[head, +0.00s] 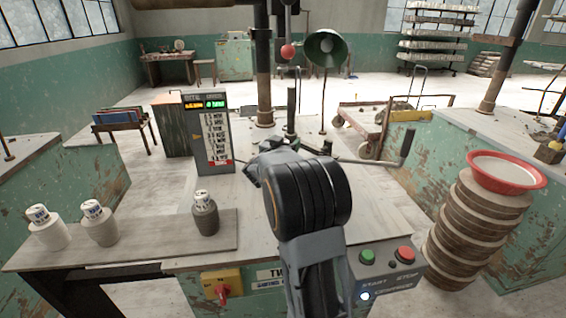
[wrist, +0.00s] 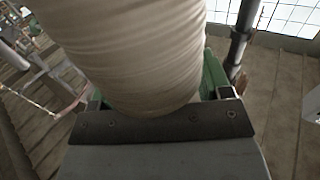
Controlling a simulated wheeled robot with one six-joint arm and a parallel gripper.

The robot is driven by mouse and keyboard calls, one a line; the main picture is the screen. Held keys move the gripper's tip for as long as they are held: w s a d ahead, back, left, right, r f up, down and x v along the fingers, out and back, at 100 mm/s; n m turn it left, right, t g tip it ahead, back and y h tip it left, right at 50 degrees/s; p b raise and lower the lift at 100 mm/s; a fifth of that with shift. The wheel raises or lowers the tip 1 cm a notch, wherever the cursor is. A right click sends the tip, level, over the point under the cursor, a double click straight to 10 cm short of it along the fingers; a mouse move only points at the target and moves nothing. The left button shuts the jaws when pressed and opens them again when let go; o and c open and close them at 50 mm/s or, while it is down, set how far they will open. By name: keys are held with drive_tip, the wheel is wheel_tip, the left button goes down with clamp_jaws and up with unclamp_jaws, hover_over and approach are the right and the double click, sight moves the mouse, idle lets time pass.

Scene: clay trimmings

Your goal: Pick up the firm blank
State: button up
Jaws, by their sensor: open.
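A pale blank (head: 48,235), a second beige-grey blank (head: 101,230) and a darker grey-brown blank (head: 205,218) stand upright on a board at the left. Each has a small printed top, too small to read. In the wrist view a large pale, ridged clay body (wrist: 130,50) fills the space in front of my gripper (wrist: 160,100). My gripper is open, with green finger parts showing on either side of the clay. I cannot tell whether they touch it, nor whether this is the firm blank. In the head view my arm hides the gripper's tips and this clay.
A grey panel (head: 208,140) with lit displays and a list stands behind the board (head: 150,240). A control box (head: 385,270) with green and red buttons is at the front right. Stacked discs (head: 475,235) bear a red basin (head: 502,172) at the right. A crank handle (head: 407,147) juts out behind my arm.

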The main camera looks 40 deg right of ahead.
drive_tip(key=shift+c, duration=0.3)
clamp_jaws()
drive_tip(key=shift+r, duration=0.1)
